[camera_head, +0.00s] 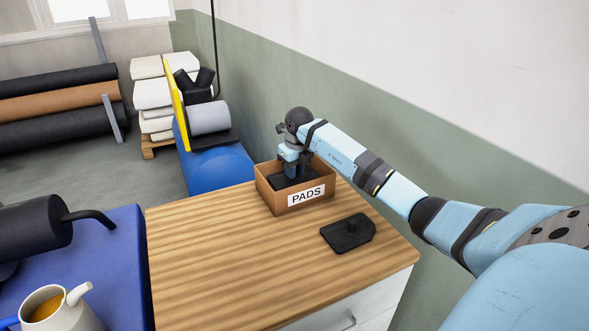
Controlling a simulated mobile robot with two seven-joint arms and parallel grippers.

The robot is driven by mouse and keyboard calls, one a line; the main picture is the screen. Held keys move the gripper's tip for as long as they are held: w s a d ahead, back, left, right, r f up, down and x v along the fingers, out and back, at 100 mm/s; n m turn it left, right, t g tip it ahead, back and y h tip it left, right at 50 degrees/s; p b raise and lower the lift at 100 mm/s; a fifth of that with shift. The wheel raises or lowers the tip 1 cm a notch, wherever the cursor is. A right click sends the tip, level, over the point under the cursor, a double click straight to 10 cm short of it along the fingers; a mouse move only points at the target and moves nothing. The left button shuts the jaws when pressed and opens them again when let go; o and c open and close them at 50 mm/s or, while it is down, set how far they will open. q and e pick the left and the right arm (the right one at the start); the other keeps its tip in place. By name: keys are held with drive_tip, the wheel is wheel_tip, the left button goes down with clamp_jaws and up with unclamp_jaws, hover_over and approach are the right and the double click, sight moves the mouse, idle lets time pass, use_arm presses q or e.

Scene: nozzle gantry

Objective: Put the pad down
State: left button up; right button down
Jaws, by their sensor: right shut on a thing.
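My right gripper (292,166) points down into an open cardboard box (272,199) labelled PADS on the wooden tabletop. It is shut on a black pad (286,182) that is inside the box, below the rim. The gripper hides part of this pad, and the front wall hides its underside, so I cannot tell whether it rests on the bottom. My left gripper is not in view.
The wooden tabletop (210,262) is clear at the left and front. The green and white wall (400,140) runs close behind the box. A blue surface (100,262) at the left holds a black cylinder (30,232) and a white jug (62,312). Fabric rolls (60,100) lie beyond.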

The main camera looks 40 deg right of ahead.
drive_tip(key=shift+f, duration=0.5)
drive_tip(key=c, duration=1)
unclamp_jaws()
drive_tip(key=shift+r, duration=0.35)
drive_tip(key=r, duration=0.5)
drive_tip(key=s+r, duration=0.1)
drive_tip(key=r, duration=0.2)
